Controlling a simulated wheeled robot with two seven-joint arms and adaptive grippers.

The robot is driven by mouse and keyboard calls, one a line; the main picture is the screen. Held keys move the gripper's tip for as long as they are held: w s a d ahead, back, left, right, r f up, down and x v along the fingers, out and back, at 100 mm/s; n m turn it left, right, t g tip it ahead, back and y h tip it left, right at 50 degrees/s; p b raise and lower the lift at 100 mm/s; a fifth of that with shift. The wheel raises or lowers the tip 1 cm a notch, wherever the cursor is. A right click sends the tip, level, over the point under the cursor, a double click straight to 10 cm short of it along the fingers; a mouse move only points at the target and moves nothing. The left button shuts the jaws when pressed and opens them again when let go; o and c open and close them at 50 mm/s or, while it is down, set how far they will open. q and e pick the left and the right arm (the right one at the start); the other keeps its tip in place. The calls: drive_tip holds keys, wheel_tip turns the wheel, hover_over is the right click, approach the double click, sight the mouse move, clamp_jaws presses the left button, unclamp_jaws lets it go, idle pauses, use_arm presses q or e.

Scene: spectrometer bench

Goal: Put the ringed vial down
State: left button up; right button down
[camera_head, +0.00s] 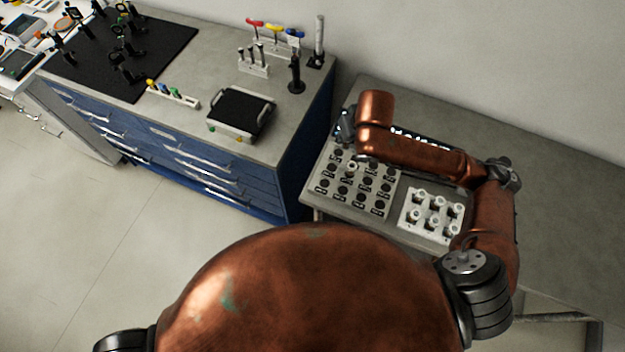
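My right arm reaches over the grey table. The end of it, with the dark gripper (346,126), is at the table's far left corner, behind a grey tray (328,203) with rows of dark round slots and labels. The fingers are too small and too hidden to tell open from shut, or whether they hold anything. One slot in the tray's back part shows a small pale round thing (352,166), perhaps a vial top. A white rack (405,222) holding several white-capped vials stands to the right of the tray. I cannot make out which vial is ringed. My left gripper is out of view.
A blue drawer bench (285,165) stands left of the table, with a black-topped device (240,112), coloured-handled tools (274,33) and a black optics board (150,55) on it. My forearm covers part of the table behind the tray. The table's right side (570,210) is bare.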

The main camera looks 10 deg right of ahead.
drive_tip(key=s+a+r+n+g+y+p, duration=0.1)
drive_tip(key=s+a+r+n+y+p, duration=0.1)
drive_tip(key=s+a+n+p, duration=0.6)
drive_tip(key=s+a+r+n+g+y+p, duration=0.2)
drive_tip(key=s+a+r+n+p, duration=0.15)
drive_tip(key=s+p, duration=0.9)
drive_tip(key=b, duration=0.7)
approach(318, 181)
drive_tip(key=shift+a+f+n, duration=0.15)
drive_tip(key=shift+a+n, duration=0.1)
drive_tip(key=shift+a, duration=0.25)
drive_tip(key=shift+a+f+n, duration=0.2)
drive_tip(key=shift+a, duration=0.25)
wheel_tip(318, 181, down, 3)
drive_tip(key=shift+w+r+p, duration=0.1)
drive_tip(key=shift+w+p, duration=0.1)
drive_tip(key=shift+p, duration=0.2)
drive_tip(key=shift+f, duration=0.35)
drive_tip(key=shift+f, duration=0.15)
drive_tip(key=c, duration=1.7)
unclamp_jaws()
